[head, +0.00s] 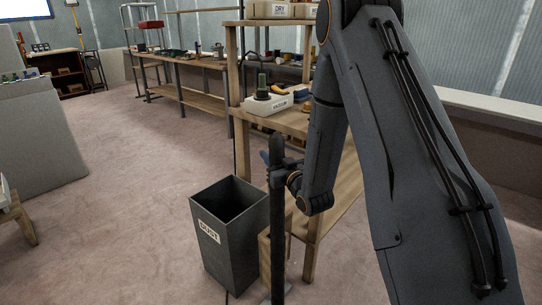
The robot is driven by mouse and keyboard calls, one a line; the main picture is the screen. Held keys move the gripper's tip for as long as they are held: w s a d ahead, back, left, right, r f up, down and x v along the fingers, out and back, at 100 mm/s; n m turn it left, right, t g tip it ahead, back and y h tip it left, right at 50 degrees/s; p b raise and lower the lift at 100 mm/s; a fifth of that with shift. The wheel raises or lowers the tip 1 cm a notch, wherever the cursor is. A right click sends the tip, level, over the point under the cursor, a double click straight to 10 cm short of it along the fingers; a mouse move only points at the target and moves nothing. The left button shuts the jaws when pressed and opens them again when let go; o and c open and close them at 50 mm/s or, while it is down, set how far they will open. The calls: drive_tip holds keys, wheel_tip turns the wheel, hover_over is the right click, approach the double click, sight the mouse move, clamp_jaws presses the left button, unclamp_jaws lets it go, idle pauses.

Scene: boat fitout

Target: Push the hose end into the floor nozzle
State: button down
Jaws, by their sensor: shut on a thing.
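My gripper (277,162) is at the middle of the picture, shut around the upper part of an upright dark tube (278,225). The tube's thicker dark top (276,146) rises above the jaws; I take the held part to be the hose end. The tube runs down in front of the wooden bench frame towards the floor. A small pale grey piece at its foot (268,299), perhaps the floor nozzle, is cut off by the bottom edge. I cannot tell whether hose end and nozzle are joined. My wrist partly hides the grip.
A grey dust bin (222,260) stands open just left of the tube. A wooden shelf unit (300,125) is close behind, with a white vacuum box (266,105) on it. A thin dark cord (236,140) hangs at its left.

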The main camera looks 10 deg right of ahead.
drive_tip(key=shift+s+f+b, duration=0.1)
drive_tip(key=shift+f+b, duration=0.9)
drive_tip(key=shift+f, duration=0.8)
drive_tip(key=c, duration=1.4)
unclamp_jaws()
drive_tip(key=shift+r, duration=0.1)
drive_tip(key=s+r+m+g+h+p, duration=0.1)
drive_tip(key=s+r+g+p, duration=0.2)
drive_tip(key=s, duration=1)
drive_tip(key=s+r+g+h+p, duration=0.1)
drive_tip(key=s+r+g+p, duration=0.2)
drive_tip(key=s+g, duration=0.5)
drive_tip(key=s+r+m+g+h+p, duration=0.1)
drive_tip(key=s+g, duration=0.5)
drive_tip(key=s, duration=1.2)
drive_tip(key=shift+d+r+m+g+h+p, duration=0.15)
drive_tip(key=shift+r+h+p, duration=0.1)
drive_tip(key=shift+r+p, duration=0.45)
drive_tip(key=shift+d+r+m+g+h+p, duration=0.15)
drive_tip(key=shift+r+h+p, duration=0.2)
drive_tip(key=shift+r, duration=0.5)
